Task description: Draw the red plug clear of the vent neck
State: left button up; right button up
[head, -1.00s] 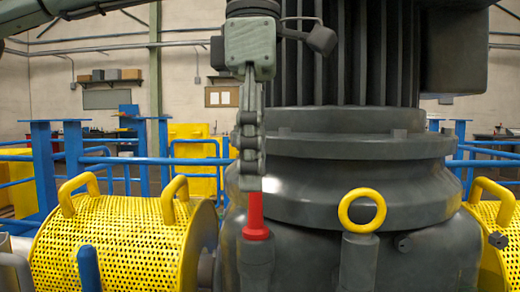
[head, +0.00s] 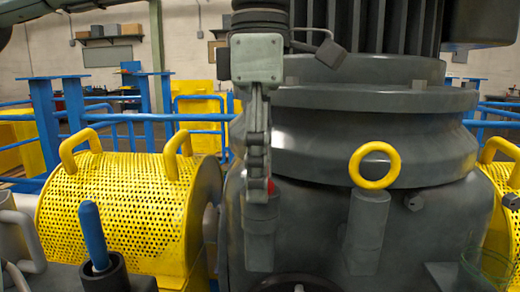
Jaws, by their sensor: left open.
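The red plug (head: 271,187) is almost wholly hidden behind my left gripper; only a small red patch shows at the right of the fingertips. The grey vent neck (head: 260,240) stands upright below it, on the front of the dark grey housing. My left gripper (head: 257,192) points down, with its fingertips at the top of the neck, overlapping the plug in view. It is open. The fingers are seen edge-on, so I cannot tell whether they straddle the plug or touch it. My right gripper is not in view.
A yellow lifting ring (head: 375,165) on a grey post stands right of the neck. The large finned motor and its flange (head: 370,155) rise close behind. A perforated yellow guard (head: 120,215) and a blue-handled lever (head: 94,235) are at the left. A dark handwheel (head: 295,281) shows below.

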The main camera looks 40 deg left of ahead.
pick_arm(q)
grip_shut()
jog(key=shift+r, duration=4.5)
